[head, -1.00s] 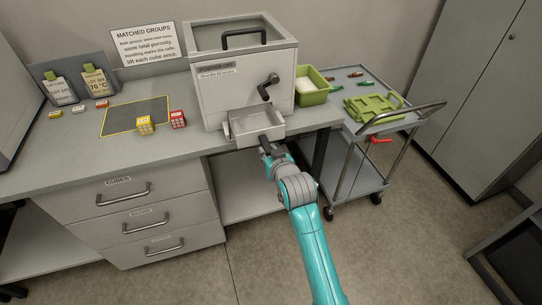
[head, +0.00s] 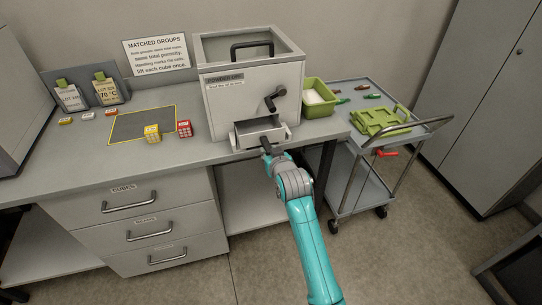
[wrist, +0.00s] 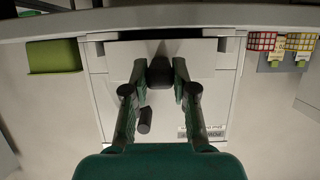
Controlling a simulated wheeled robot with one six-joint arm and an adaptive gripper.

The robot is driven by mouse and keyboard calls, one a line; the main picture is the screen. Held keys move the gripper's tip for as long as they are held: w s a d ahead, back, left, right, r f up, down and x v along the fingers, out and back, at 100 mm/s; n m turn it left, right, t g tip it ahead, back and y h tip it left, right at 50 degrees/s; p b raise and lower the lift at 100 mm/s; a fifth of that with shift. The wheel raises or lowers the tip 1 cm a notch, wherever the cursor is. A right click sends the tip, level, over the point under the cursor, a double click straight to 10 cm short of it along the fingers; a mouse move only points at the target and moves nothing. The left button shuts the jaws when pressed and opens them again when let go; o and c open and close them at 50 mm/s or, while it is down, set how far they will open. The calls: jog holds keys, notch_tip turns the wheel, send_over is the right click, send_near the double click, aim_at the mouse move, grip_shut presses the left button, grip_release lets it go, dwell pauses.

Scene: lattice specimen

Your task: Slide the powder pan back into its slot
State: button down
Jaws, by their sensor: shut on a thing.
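The powder pan (head: 246,142) is a pale metal tray low in the front of the grey powder box (head: 225,105). It sits partly in its slot, with a short length of tray and its front wall still showing outside. My gripper (head: 266,150) is at the pan's front, shut on its dark handle. In the wrist view my gripper (wrist: 160,76) has its two fingers on either side of the dark handle (wrist: 160,68). The pan's inner end is hidden inside the box.
A crank (head: 275,99) sticks out of the box front above the pan. A green bin (head: 319,107) stands right of the box. Yellow (head: 152,133) and red (head: 185,128) cubes sit on the bench to the left. A cart (head: 360,165) stands at right.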

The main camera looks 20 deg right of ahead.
aim_at(264, 139)
jog(key=shift+w, duration=4.05)
jog(key=shift+c, duration=1.8)
grip_release()
jog(key=shift+f, duration=0.1)
jog(key=shift+s, duration=0.1)
jog(key=shift+v, duration=2.4)
jog(key=shift+s, duration=0.1)
jog(key=v, duration=1.2)
